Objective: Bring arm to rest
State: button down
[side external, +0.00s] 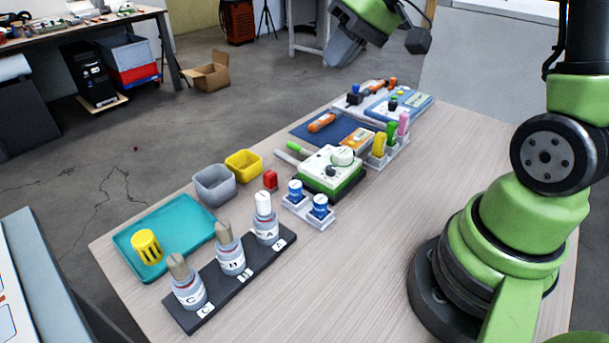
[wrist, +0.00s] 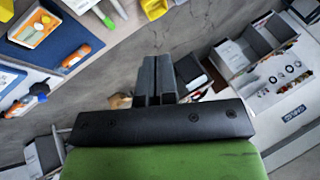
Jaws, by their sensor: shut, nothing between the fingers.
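My gripper (side external: 342,52) is raised high above the far end of the wooden table (side external: 398,212), at the top of the side view. In the wrist view my gripper (wrist: 157,62) shows two dark fingers close together, shut with nothing between them. No object touches it. My green arm base stands at the right of the table.
A teal tray (side external: 190,232) holds a yellow slotted cup (side external: 147,247). A black rack (side external: 237,287) holds bottles A, B and C. Grey (side external: 215,186) and yellow (side external: 243,166) bins, a white-green device (side external: 333,170) and a blue mat (side external: 305,132) stand farther back. The table's right front is clear.

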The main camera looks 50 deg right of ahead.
jog(key=s+a+r+m+t+h, duration=0.1)
jog(key=s+a, duration=0.3)
jog(key=s, duration=0.4)
jog(key=s+a+r+m+t+h, duration=0.1)
jog(key=s+a+r, duration=0.3)
jog(key=s, duration=0.4)
jog(key=shift+a+r, duration=0.25)
